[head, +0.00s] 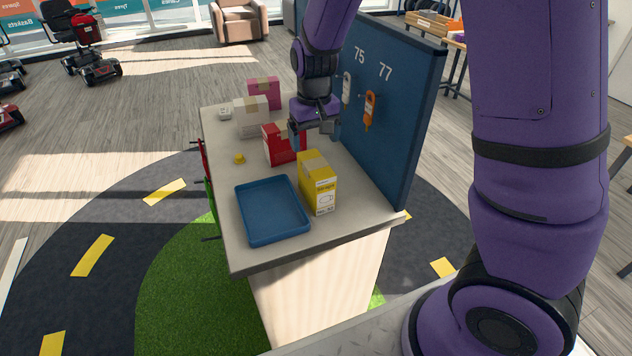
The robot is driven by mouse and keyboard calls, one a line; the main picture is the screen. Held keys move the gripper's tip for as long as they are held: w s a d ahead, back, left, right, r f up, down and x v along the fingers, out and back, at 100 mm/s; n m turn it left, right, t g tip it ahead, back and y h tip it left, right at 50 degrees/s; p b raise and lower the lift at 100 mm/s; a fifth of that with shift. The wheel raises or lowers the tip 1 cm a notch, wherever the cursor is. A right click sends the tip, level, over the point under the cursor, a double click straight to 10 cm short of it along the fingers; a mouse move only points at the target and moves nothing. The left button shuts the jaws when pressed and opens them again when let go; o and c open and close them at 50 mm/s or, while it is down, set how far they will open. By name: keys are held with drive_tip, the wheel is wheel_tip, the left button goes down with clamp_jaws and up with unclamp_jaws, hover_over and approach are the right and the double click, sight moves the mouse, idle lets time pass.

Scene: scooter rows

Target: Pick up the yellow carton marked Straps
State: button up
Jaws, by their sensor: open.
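A yellow carton (316,184) stands upright on the counter in the head view, right of a blue tray. Its white front label is too small to read surely. My gripper (314,133) is open, above the counter and behind the yellow carton, close to a red carton (278,146). It appears empty and apart from the yellow carton; whether it touches the red carton, I cannot tell.
The blue tray (255,235) is empty near the counter's front edge (300,258). A white carton (250,118) and a pink carton (264,92) stand farther back. A blue panel (400,110) with hanging tags bounds the right side.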

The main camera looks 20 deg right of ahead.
sight(316, 163)
drive_tip(key=shift+d+f, duration=0.2)
drive_tip(key=shift+f, duration=5)
drive_tip(key=c, duration=1.1)
